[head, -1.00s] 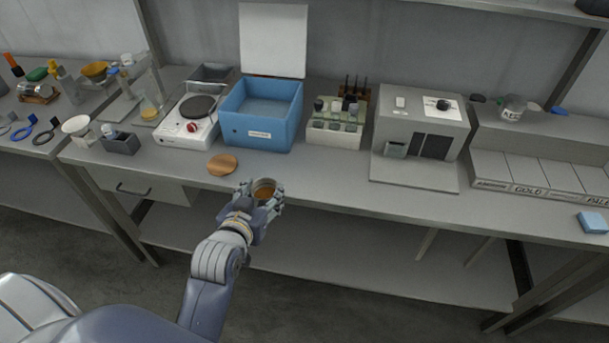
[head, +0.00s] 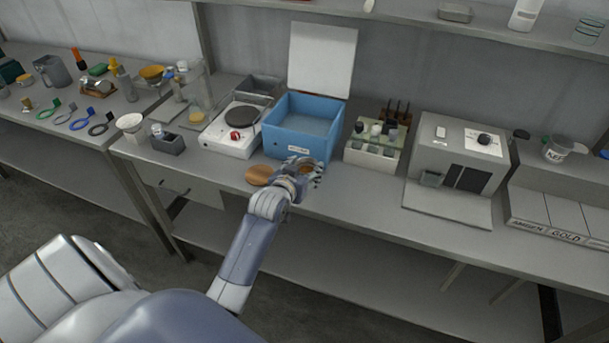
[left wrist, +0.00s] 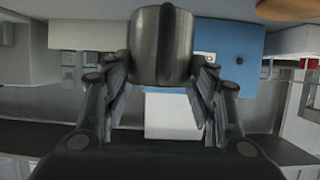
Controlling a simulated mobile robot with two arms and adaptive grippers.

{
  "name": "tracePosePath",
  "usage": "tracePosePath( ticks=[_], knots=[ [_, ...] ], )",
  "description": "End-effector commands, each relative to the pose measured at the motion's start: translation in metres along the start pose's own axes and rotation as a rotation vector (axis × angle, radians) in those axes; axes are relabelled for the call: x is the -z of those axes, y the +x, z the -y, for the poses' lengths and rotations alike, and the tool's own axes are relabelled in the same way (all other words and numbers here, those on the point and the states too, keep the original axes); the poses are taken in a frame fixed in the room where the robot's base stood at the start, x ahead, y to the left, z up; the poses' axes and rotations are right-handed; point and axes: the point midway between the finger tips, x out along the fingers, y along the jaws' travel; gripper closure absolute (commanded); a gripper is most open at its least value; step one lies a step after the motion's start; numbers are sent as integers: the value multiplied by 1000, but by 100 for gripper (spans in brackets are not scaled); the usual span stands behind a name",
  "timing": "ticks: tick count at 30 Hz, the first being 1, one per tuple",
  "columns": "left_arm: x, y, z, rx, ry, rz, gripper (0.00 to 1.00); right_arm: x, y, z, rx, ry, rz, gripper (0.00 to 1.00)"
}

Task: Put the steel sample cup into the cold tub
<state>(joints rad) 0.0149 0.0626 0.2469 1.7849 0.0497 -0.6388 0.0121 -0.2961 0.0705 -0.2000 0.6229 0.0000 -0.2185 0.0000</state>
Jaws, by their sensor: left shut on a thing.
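The steel sample cup (left wrist: 161,45) is held upright between the fingers of my left gripper (left wrist: 162,80). In the head view the gripper (head: 306,174) partly hides the cup, and a brownish inside shows. The gripper is just in front of the cold tub (head: 280,143), a blue box with its white lid (head: 321,60) standing open at the back. The blue tub wall (left wrist: 228,50) also shows behind the cup in the left wrist view. The cup is outside the tub. My right gripper is not in view.
A round wooden coaster (head: 258,175) lies left of the gripper. A hotplate (head: 228,141) stands left of the tub, and a rack of vials (head: 372,155) stands right of it. A grey machine (head: 455,150) is farther right. The bench front is mostly clear.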

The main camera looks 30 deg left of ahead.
Motion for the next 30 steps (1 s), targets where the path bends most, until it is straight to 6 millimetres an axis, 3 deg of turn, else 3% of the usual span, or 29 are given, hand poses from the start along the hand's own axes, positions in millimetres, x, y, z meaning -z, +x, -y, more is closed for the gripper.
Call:
tracePosePath(
  ticks=[3, 12, 23, 24, 26, 30],
  knots=[
    [-1, 5, 2, 0, 0, 1, 75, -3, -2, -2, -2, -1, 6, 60],
    [-30, 17, 1, 0, 1, -1, 75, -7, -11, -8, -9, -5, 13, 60],
    [-34, 18, 1, 0, 1, -2, 75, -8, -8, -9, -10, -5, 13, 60],
    [-34, 18, 1, 0, 1, 0, 40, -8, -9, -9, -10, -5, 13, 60],
    [-34, 18, 1, 0, 1, 0, 27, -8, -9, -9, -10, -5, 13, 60],
    [-34, 18, 1, 0, 1, 0, 27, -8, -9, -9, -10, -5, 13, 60]
  ],
)
